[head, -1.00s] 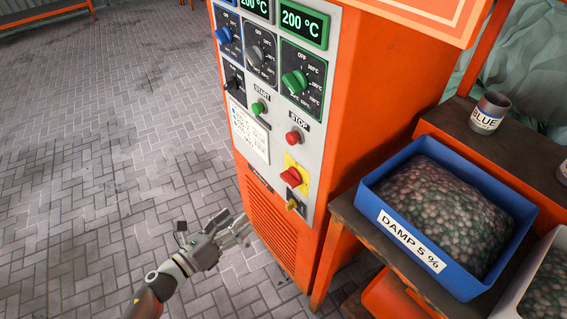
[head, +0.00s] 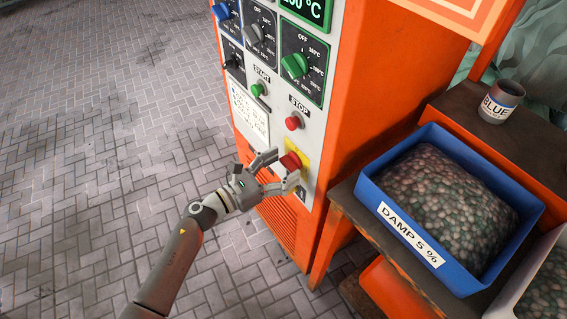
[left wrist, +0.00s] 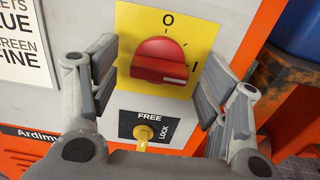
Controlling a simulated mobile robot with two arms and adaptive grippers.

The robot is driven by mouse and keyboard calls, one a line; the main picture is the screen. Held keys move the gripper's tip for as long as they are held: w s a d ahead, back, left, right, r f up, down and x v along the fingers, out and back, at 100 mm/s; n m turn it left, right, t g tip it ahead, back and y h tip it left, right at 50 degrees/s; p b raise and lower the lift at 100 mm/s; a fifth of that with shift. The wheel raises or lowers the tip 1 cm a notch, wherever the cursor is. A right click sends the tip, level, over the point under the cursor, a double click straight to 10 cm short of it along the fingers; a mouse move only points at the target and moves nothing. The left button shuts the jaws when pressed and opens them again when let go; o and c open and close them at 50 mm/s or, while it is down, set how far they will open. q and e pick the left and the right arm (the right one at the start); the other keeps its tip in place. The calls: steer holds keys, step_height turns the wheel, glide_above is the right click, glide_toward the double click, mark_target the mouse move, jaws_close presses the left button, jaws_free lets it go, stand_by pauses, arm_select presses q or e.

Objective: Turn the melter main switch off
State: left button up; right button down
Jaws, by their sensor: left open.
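The main switch is a red rotary knob (head: 290,161) on a yellow plate on the lower front of the orange melter cabinet (head: 375,75). In the left wrist view the knob (left wrist: 158,62) has a white mark on its right end, towards "I"; "0" is above it. My left gripper (head: 277,172) is open in front of the switch. In the wrist view its fingers stand on either side of the knob, apart from it. Below the knob is a FREE/LOCK plate with a brass key-like piece (left wrist: 144,135). My right gripper is not in view.
Above the switch are a red STOP button (head: 293,122), a green START button (head: 258,90) and temperature dials. A blue bin (head: 375,205) labelled DAMP 5 % stands on a shelf to the right, beside a BLUE cup (head: 499,103). The paved floor on the left is clear.

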arm_select(q)
steer(key=shift+w+d, duration=0.25)
steer(key=shift+d, duration=0.1)
steer(key=shift+c, duration=0.4)
steer(key=c, duration=0.9)
steer(key=shift+c, duration=0.2)
